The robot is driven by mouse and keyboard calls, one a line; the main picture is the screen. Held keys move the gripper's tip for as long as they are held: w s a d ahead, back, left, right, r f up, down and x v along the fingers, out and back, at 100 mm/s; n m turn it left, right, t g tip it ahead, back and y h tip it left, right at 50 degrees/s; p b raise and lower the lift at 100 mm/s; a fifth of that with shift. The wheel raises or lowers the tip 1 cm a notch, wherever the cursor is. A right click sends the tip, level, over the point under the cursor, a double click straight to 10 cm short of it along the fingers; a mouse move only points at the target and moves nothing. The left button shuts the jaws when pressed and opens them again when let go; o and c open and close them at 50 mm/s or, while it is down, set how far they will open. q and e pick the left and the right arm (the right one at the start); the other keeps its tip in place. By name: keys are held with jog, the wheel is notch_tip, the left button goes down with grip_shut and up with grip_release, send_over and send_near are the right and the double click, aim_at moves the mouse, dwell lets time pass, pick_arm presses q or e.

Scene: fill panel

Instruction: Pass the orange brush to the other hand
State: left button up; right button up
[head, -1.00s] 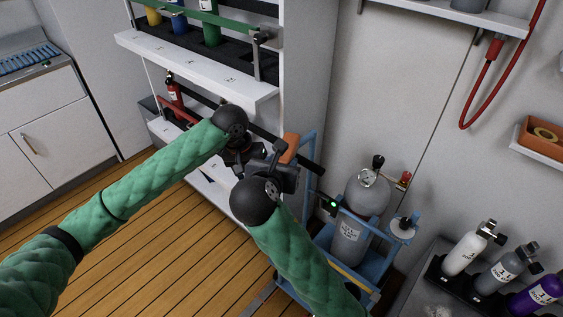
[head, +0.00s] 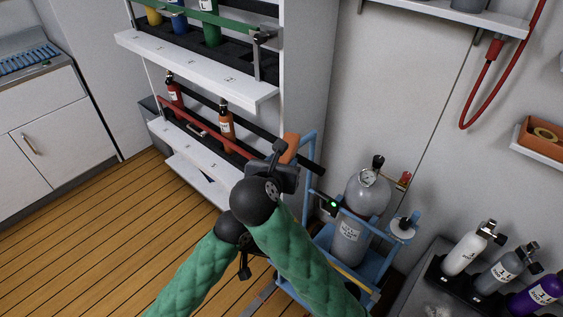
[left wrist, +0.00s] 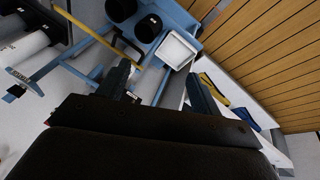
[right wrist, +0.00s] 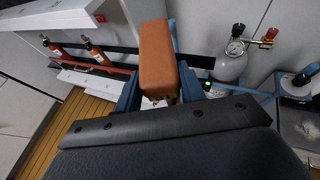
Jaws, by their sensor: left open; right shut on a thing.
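The orange brush shows as an orange block (right wrist: 157,58) standing up between the fingers of my right gripper (right wrist: 160,92) in the right wrist view. In the head view the brush (head: 291,146) is partly hidden behind the right gripper (head: 284,165), which is shut on it in front of the blue trolley. My left gripper is open and empty in the left wrist view (left wrist: 160,85), with its fingers spread apart. In the head view the left wrist lies just below the right wrist, and its fingers are mostly hidden. The brush does not show in the left wrist view.
A blue trolley (head: 309,150) holding a grey gas cylinder (head: 350,235) stands close to the right of my grippers. A white shelf rack (head: 190,60) with bottles and red extinguishers (head: 227,122) is behind. Wooden floor (head: 100,230) lies open at left.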

pick_arm(q)
jog(key=s+a+f+y, duration=0.1)
jog(key=s+a+f, duration=0.1)
jog(key=s, duration=0.7)
jog(key=s+a+f+y, duration=0.1)
jog(key=s+a+f, duration=0.2)
jog(key=s, duration=0.6)
jog(key=shift+s+a+f+n, duration=0.2)
jog(key=shift+s+a+n, duration=0.15)
jog(key=shift+a, duration=0.3)
jog(key=shift+s, duration=0.1)
